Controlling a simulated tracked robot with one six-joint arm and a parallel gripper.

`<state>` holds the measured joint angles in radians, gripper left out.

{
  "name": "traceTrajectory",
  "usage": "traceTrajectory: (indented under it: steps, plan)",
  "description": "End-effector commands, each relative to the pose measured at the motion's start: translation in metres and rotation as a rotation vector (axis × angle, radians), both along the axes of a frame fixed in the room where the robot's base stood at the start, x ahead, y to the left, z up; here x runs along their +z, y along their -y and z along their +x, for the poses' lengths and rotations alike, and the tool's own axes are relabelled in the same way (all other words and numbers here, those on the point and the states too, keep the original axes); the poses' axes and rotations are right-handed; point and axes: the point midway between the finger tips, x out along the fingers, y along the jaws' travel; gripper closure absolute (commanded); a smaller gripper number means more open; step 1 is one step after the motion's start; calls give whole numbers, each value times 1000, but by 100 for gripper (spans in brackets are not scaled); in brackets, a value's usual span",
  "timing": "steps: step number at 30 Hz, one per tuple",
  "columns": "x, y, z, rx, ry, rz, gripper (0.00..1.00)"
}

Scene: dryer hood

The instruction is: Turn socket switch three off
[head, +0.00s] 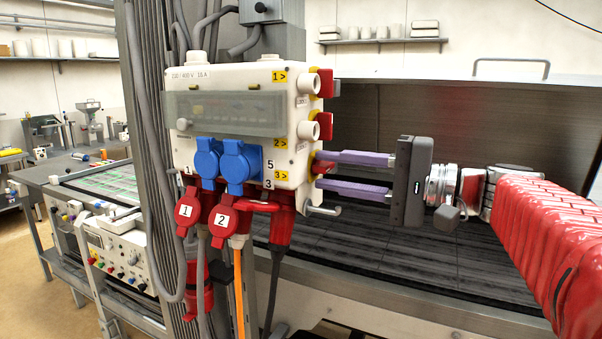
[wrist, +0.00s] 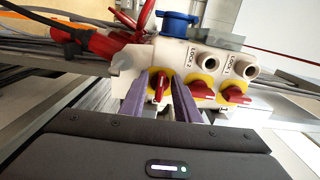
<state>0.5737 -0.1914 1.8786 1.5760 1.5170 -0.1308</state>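The white socket box (head: 230,85) hangs on a grey column. Switch three (head: 321,167) is a red handle with yellow at the lowest "3 >" mark on the box's right side. My gripper (head: 318,172) points left at it, its two purple fingers apart, one above and one below. In the wrist view, switch three (wrist: 160,87) shows as a thin red handle on a yellow plate, between the fingertips of my gripper (wrist: 158,88). I see small gaps beside the handle, so the fingers are not clamped on it.
Switch two (head: 325,126) and switch one (head: 326,83) sit above it; white round sockets (head: 309,131) stick out close by. Blue (head: 208,160) and red (head: 188,208) capped sockets and cables are on the front.

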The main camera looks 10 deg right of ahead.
Motion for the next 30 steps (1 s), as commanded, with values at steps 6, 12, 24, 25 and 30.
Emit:
traceTrajectory:
  steps: [6,12,24,25,30]
  plan:
    - [0,9,-6,-3,1,-1,71]
    - [0,27,-18,-5,0,0,71]
    - [0,68,-47,-5,0,0,71]
    - [0,70,-50,-4,0,0,71]
    - [-1,88,-62,-4,-1,-1,71]
